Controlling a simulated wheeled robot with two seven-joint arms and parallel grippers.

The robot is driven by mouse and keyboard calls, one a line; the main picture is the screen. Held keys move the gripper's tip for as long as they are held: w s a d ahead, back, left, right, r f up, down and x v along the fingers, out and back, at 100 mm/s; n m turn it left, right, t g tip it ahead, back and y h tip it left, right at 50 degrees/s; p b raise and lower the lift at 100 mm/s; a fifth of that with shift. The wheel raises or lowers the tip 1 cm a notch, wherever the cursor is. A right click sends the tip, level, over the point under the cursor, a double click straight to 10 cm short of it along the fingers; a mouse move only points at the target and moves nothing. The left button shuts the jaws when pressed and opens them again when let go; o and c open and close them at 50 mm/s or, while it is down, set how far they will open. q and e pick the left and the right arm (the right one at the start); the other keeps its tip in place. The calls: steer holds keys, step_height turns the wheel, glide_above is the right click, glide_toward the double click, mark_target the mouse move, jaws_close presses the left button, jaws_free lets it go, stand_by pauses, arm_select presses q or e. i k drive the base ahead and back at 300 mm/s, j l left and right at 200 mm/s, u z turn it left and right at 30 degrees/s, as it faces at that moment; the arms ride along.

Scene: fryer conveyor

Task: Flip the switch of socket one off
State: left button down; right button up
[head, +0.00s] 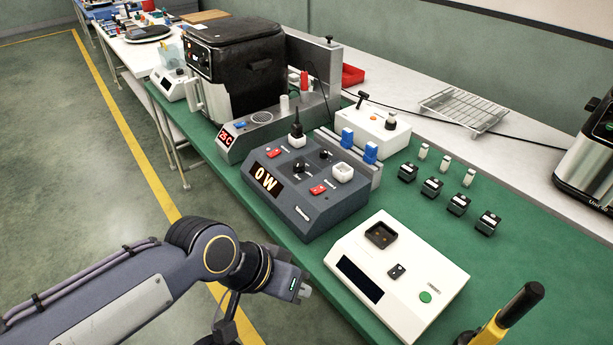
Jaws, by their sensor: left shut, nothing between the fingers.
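A dark grey socket box (335,212) with a lit "0 W" display stands on the green table mat. It has two red switches, one at the back left (274,153) and one nearer the front (318,189). A black plug (297,130) stands in the white socket at the back; the other white socket (343,172) looks empty. The labels are too small to read, so I cannot tell which socket is one, nor the switch positions. My left gripper (304,291) is shut and empty, in front of the table's near edge, apart from the box. My right gripper is out of view.
A white device (440,283) with a dark screen sits right of the box. A grey unit (232,155) reading "25 C" and a black fryer (240,60) stand behind left. Several small black blocks (431,188) lie right. A yellow-and-black handle (518,305) rises at bottom right.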

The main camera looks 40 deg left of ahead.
mark_target(276, 151)
steer(key=i+j+z, duration=0.1)
steer(key=j+z, duration=0.3)
steer(key=j, duration=1.55)
